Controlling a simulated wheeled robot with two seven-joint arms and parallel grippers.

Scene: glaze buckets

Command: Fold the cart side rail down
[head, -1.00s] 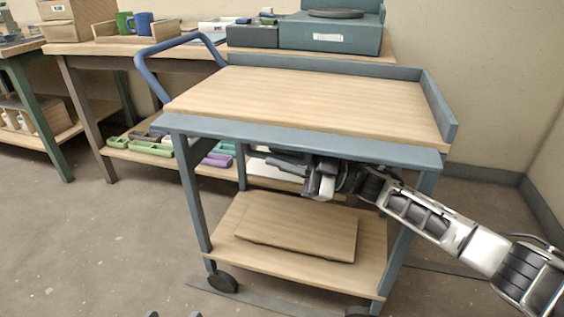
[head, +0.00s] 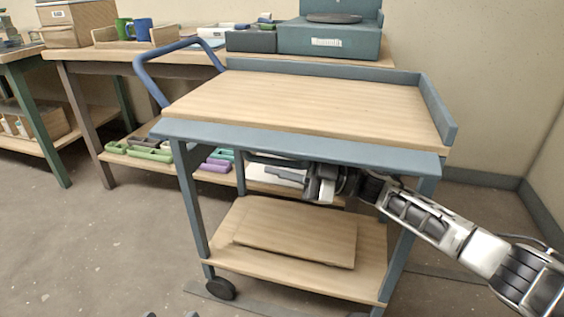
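The cart (head: 300,100) has a wooden top with upright blue-grey rails along its back and right edges. The near side rail (head: 300,143) is a long blue-grey strip along the front edge. It lies folded outward, its broad face showing, and does not stand above the top. My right gripper (head: 292,168) is below the rail near its middle, partly hidden by it. I cannot tell whether its fingers are open or touch the rail. Two small dark tips at the bottom edge may be my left gripper (head: 172,314); the rest is out of frame.
The cart's lower shelf (head: 230,258) holds a loose wooden board (head: 295,235). A blue push handle (head: 150,75) rises at the left. A workbench (head: 95,52) with blue and green mugs and boxes stands behind. The floor at left is clear.

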